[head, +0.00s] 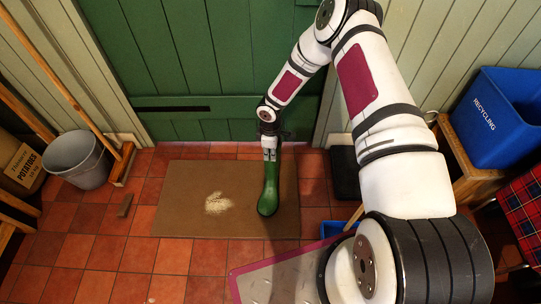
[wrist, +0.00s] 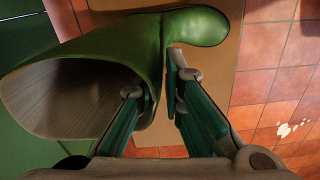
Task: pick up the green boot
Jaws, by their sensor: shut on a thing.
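The green boot (head: 270,190) is upright with its toe toward the front of the head view, over the right part of the brown doormat (head: 190,222). I cannot tell whether its sole touches the mat. My gripper (head: 269,152) is at the top of the shaft, coming down from above. In the wrist view the boot (wrist: 110,50) shows its open top at left and its toe at upper right. My gripper (wrist: 160,86) is shut on the shaft's rim, one finger inside the opening and one outside.
A grey bucket (head: 78,160) and a broom (head: 122,165) stand at left. A blue recycling bin (head: 500,118) sits on a wooden stand at right. The green door (head: 190,60) is close behind the boot. Red tiles are open at front left.

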